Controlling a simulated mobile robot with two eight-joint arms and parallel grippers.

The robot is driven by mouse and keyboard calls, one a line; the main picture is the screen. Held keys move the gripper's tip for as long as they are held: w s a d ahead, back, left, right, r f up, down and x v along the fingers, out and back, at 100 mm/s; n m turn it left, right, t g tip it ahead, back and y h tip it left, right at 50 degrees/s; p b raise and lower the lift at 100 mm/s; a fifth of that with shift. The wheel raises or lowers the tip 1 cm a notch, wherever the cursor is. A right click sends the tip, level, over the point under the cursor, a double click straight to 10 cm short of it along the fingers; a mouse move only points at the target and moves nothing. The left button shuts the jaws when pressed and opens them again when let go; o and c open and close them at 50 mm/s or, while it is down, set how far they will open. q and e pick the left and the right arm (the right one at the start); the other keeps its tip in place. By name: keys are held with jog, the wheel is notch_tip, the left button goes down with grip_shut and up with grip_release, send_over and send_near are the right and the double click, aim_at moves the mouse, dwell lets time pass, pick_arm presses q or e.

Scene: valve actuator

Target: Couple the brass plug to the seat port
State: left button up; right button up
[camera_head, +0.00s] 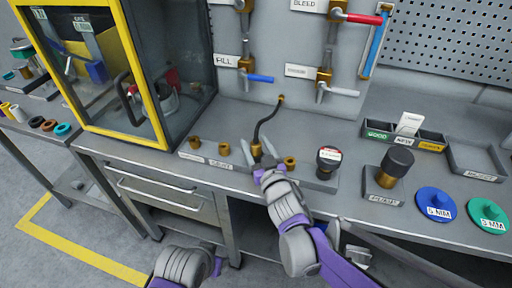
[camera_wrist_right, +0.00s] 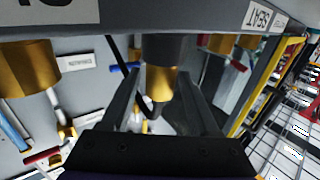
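The brass plug (camera_head: 257,151), with a black hose running up from it to the back panel, stands on the low grey block at the bench front. My right gripper (camera_head: 256,146) has its two fingers spread around it. In the right wrist view the plug's brass part (camera_wrist_right: 160,82) shows between the open fingers (camera_wrist_right: 160,95), with a visible gap at the right finger. The seat port (camera_head: 224,149) is the brass fitting just left of the plug; its SEAT label shows upside down in the right wrist view (camera_wrist_right: 258,17). My left gripper is out of view.
Another brass port stands further left (camera_head: 195,142) and one right of the plug (camera_head: 290,162). A yellow-framed cabinet (camera_head: 150,70) is at left; the black-topped brass tool (camera_head: 394,168) and discs are right.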

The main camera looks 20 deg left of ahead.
grip_shut()
